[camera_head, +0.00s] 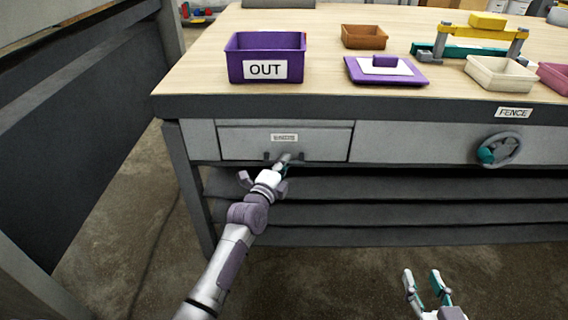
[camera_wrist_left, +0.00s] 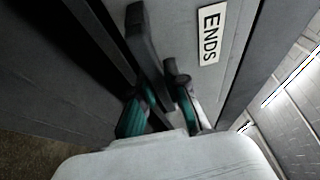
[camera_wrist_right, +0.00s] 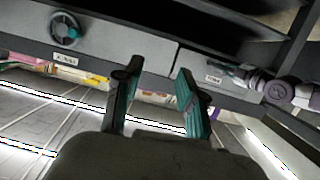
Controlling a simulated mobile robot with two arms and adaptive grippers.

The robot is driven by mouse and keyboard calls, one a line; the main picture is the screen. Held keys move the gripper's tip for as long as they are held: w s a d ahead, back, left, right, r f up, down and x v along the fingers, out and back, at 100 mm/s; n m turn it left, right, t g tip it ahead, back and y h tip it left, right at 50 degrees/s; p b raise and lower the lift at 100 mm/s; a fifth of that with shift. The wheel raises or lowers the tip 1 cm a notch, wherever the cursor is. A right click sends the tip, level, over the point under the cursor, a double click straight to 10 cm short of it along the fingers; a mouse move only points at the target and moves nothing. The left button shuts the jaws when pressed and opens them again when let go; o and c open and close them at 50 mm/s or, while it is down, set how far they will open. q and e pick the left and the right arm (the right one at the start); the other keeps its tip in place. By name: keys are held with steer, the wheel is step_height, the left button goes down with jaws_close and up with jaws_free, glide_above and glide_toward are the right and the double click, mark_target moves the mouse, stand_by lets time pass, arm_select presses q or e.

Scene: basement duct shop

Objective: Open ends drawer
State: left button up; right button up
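The ends drawer (camera_head: 240,139) is a grey front with an ENDS label at the left of the bench. It looks flush or nearly flush with the bench frame. Its dark bar handle (camera_head: 300,156) sits low on the front; the handle also shows in the left wrist view (camera_wrist_left: 138,30), beside the ENDS label (camera_wrist_left: 209,34). My left gripper (camera_head: 284,160) is at the handle, its teal-padded fingers (camera_wrist_left: 167,95) drawn close together around the bar. The fingers partly hide the handle. My right gripper (camera_head: 423,283) is open and empty, low in front of the bench; its fingers show apart (camera_wrist_right: 154,85).
A purple OUT bin (camera_head: 265,42), a brown tray (camera_head: 364,36) and a purple lidded plate (camera_head: 405,75) stand on the bench top. A handwheel (camera_head: 498,150) is right, below the FENCE label. Shelves (camera_head: 400,215) lie below the drawer. The floor in front is clear.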

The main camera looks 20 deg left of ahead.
arm_select(q)
steer(key=shift+s, duration=0.1)
jaws_close()
